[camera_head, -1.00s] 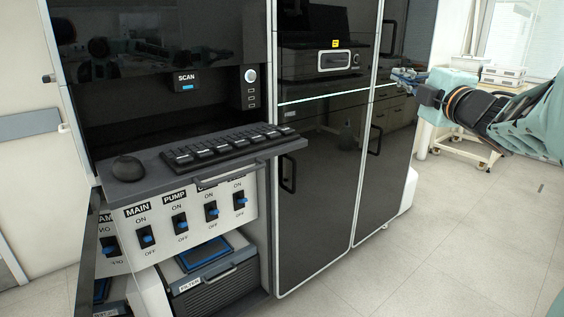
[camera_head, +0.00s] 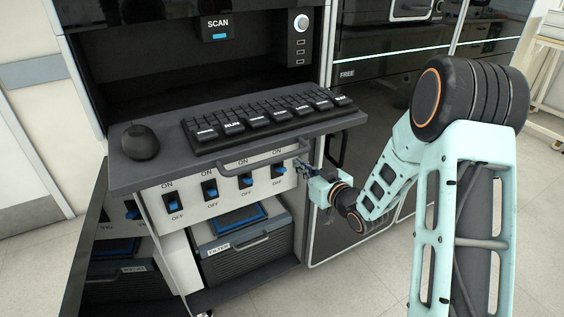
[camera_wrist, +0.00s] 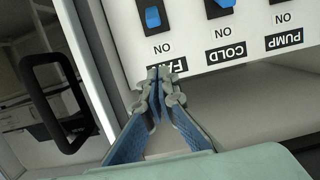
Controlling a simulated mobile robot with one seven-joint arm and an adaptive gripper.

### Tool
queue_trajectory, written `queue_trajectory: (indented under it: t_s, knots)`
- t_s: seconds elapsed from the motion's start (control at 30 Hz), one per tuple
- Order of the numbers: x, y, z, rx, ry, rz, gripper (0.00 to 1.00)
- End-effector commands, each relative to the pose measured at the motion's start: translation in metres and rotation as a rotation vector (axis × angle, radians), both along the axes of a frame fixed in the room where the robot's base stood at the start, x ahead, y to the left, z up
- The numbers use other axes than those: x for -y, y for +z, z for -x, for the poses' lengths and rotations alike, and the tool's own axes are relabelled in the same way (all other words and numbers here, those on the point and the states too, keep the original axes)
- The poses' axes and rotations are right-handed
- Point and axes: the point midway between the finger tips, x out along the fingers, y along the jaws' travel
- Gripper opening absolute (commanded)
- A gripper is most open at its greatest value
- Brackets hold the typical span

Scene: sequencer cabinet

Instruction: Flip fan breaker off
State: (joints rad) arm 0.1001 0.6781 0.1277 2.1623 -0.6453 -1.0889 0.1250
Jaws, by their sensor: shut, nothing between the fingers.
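The fan breaker (camera_wrist: 153,16) is a blue toggle on a dark plate, at the top left of the wrist view, where the panel appears upside down. Its FAN label (camera_wrist: 165,67) is partly covered by my fingertips. In the head view the fan breaker (camera_head: 279,171) is the rightmost switch in the row, with ON above and OFF below. Its exact tilt is hard to tell. My gripper (camera_wrist: 159,76) is shut and empty, its tips over the label beside the toggle, apart from the toggle. In the head view my gripper (camera_head: 303,166) is at the panel's right end.
The cold breaker (camera_wrist: 220,7) and the PUMP label (camera_wrist: 284,41) are beside the fan breaker. A keyboard tray (camera_head: 165,177) overhangs the panel, with a keyboard (camera_head: 265,118) and mouse (camera_head: 140,142) on it. A black door handle (camera_wrist: 62,100) is close on the left in the wrist view.

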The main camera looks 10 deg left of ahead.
Motion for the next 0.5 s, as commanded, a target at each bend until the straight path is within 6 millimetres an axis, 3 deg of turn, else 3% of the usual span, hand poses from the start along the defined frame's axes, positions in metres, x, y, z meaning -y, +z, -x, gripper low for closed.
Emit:
queue_trajectory:
  t_s: [0.27, 0.5]
  knots:
    - [-0.001, 0.0, -0.002, 0.003, 0.002, 0.004, 0.0]
    - [-0.019, -0.006, -0.026, 0.005, 0.005, 0.004, 0.0]
